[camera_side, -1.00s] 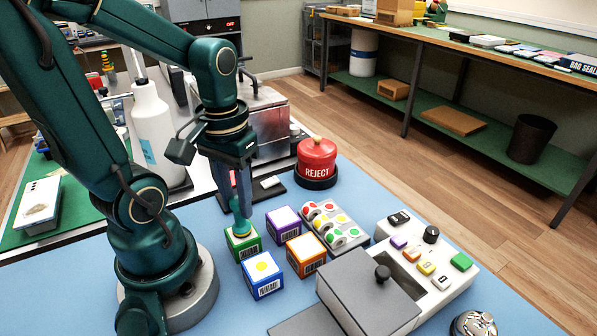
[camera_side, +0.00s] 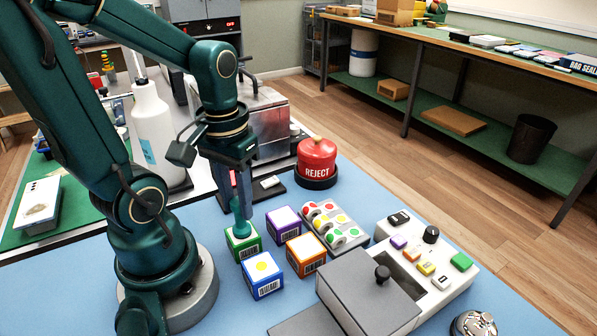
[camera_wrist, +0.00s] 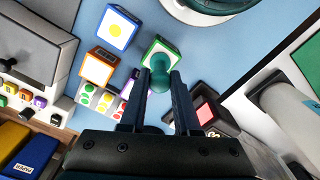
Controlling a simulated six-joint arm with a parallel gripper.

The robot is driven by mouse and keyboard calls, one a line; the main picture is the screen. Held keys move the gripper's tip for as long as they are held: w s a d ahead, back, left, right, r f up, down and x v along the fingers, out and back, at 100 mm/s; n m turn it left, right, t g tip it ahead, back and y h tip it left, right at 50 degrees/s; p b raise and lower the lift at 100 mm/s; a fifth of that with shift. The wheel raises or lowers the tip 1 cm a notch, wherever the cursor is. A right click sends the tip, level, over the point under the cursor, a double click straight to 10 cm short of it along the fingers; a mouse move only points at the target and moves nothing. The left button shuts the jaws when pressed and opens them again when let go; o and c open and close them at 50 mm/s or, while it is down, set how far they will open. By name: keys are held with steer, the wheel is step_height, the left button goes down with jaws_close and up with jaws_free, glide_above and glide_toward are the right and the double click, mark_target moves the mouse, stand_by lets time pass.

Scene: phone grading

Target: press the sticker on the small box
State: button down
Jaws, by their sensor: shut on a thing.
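My gripper (camera_side: 241,192) is shut on a teal tool with a rounded end (camera_side: 242,226). The tool hangs down over the small green box (camera_side: 247,245), and its end appears to touch the white top. In the wrist view my gripper (camera_wrist: 159,76) has the teal tool (camera_wrist: 160,68) between its fingers, in front of the green box (camera_wrist: 165,45). The tool hides the middle of that top, so I cannot tell whether a sticker lies under it. The blue box (camera_side: 263,281) bears a yellow round sticker (camera_side: 261,266) on its white top.
The purple box (camera_side: 284,226) and orange box (camera_side: 306,256) stand close to the right. Beyond them are a tray of sticker rolls (camera_side: 335,226), a red REJECT button (camera_side: 317,157), a grey lidded box (camera_side: 362,300) and a button panel (camera_side: 425,265). A white bottle (camera_side: 155,130) stands behind.

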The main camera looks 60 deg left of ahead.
steer(key=shift+r, duration=3.5)
